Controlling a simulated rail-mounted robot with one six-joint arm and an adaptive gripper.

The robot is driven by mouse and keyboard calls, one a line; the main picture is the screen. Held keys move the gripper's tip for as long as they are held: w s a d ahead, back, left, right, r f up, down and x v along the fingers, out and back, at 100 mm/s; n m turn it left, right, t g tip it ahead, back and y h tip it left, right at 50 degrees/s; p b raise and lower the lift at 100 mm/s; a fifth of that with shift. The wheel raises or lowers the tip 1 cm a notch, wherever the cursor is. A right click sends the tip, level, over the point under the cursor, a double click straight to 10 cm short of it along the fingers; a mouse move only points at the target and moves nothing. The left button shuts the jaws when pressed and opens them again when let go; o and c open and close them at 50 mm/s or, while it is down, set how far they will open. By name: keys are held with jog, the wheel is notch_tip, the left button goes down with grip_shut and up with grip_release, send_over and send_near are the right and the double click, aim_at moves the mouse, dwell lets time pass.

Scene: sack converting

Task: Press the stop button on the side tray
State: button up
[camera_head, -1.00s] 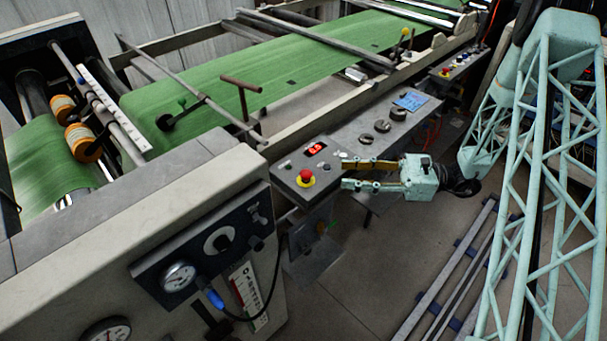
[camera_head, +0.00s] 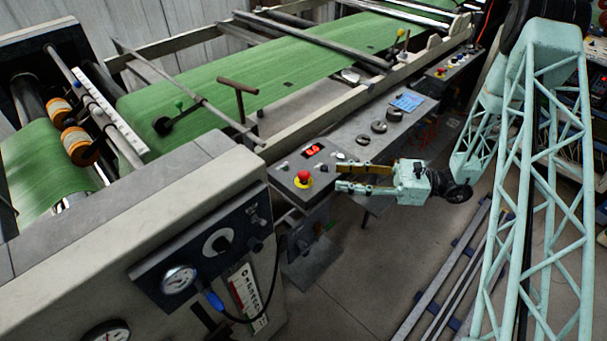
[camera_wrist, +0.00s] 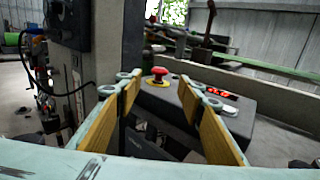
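The stop button (camera_head: 304,176) is a red mushroom head on a yellow ring. It sits at the left end of the grey side tray (camera_head: 345,134). In the wrist view the red button (camera_wrist: 159,72) stands upright on the tray's dark top, ahead and framed between my fingers. My gripper (camera_head: 338,177) is open, with two wood-coloured finger pads spread apart and nothing between them. In the head view its fingertips point left toward the button, a short way to its right. No contact with the button shows.
A red-lit display (camera_head: 314,150) and small knobs sit close to the button. Several round dark parts and a blue panel (camera_head: 407,102) are farther along the tray. The cream machine housing (camera_head: 130,220) stands to the left. Green sheet (camera_head: 250,75) runs behind. Metal rails (camera_head: 450,270) lie on the floor.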

aim_at(304, 174)
jog(key=shift+w+a+b, duration=0.25)
jog(key=shift+a+b, duration=0.05)
jog(key=shift+a, duration=1.8)
jog(key=shift+w+a+b, duration=0.25)
jog(key=shift+a+b, duration=0.05)
jog(key=shift+a, duration=1.75)
jog(key=shift+w+a+b, duration=0.25)
jog(key=shift+a+b, duration=0.05)
jog(key=shift+a, duration=1.8)
jog(key=shift+c, duration=0.7)
